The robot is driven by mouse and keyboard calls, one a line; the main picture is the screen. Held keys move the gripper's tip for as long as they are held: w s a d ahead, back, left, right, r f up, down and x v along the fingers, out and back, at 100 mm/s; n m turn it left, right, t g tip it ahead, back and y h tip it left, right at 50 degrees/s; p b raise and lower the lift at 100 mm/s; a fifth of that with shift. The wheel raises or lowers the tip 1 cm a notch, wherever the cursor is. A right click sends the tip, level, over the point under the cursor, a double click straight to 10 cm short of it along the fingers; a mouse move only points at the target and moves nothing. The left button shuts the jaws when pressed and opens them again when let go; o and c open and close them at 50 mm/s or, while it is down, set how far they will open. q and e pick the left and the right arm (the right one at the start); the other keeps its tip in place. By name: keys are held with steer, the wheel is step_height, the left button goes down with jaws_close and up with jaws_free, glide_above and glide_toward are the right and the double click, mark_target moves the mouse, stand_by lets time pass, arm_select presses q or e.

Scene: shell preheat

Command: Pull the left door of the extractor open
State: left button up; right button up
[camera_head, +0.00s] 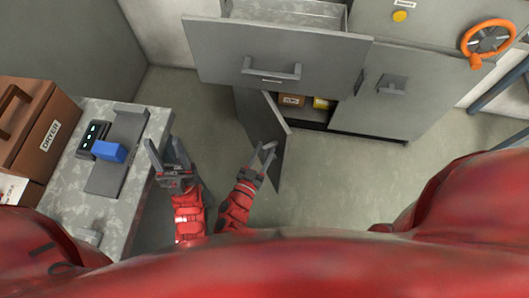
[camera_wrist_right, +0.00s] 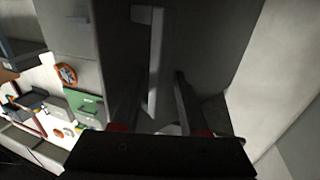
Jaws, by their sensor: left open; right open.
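The grey extractor cabinet (camera_head: 385,105) stands at the back. Its left door (camera_head: 262,120), below the pulled-out drawer, is ajar and swung out, with part of the interior showing. My right gripper (camera_head: 262,153) is open at the door's near end. My left gripper (camera_head: 164,148) is open and empty, left of the door beside the counter.
The drawer (camera_head: 275,65) juts out above the door. Boxes (camera_head: 291,100) sit inside the cabinet. The floor (camera_head: 325,175) right of the door is clear.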

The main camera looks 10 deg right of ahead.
stand_by(0.3)
steer(key=shift+s+r+p, duration=0.1)
steer(key=shift+r+p, duration=0.2)
steer(key=shift+r, duration=0.2)
steer(key=s+r, duration=0.1)
steer(key=s, duration=0.4)
steer(key=s+a+r+p, duration=0.1)
steer(key=s, duration=0.4)
steer(key=s+r, duration=0.2)
steer(key=s, duration=0.3)
steer(key=shift+s+a, duration=0.2)
steer(key=shift+s, duration=0.2)
